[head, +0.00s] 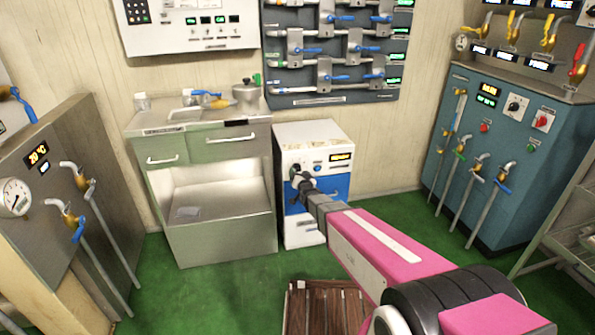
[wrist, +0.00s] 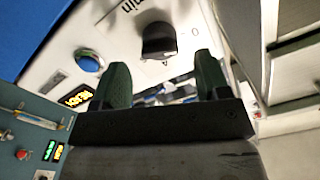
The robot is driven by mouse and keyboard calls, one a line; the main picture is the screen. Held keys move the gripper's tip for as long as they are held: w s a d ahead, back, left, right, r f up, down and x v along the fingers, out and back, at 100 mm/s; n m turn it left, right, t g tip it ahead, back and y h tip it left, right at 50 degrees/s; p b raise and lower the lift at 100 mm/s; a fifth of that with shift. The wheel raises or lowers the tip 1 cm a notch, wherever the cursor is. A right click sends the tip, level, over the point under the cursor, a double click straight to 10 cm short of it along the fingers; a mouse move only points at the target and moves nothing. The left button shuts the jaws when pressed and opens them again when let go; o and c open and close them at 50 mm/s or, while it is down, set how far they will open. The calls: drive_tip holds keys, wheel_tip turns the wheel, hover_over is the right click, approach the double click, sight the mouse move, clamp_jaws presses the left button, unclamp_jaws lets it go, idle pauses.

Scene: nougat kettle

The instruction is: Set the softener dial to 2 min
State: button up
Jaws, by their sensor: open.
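A white cabinet (head: 298,220) with a blue door (head: 338,186) stands against the back wall; I cannot read a softener name on it. Its black dial (wrist: 158,40) shows in the wrist view, on the white panel, with partly cut-off "min" lettering (wrist: 126,6) near it. The dial's pointer setting cannot be read. My gripper (wrist: 163,80) is open and empty. Its two dark green fingers are spread on either side of the dial's line, apart from it in the picture. In the head view my gripper (head: 298,181) is at the cabinet's upper left front and covers part of the panel.
A blue button (wrist: 89,61) and a lit yellow display (wrist: 77,96) are close to the dial. A steel sink unit (head: 200,196) stands left of the cabinet, and a blue machine (head: 490,140) with pipes stands right. A wooden slatted pallet (head: 322,310) lies on the green floor.

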sight(298, 170)
drive_tip(key=x, duration=0.4)
drive_tip(key=c, duration=0.9)
drive_tip(key=shift+m, duration=0.3)
drive_tip(key=m, duration=0.4)
drive_tip(key=shift+m, duration=2.3)
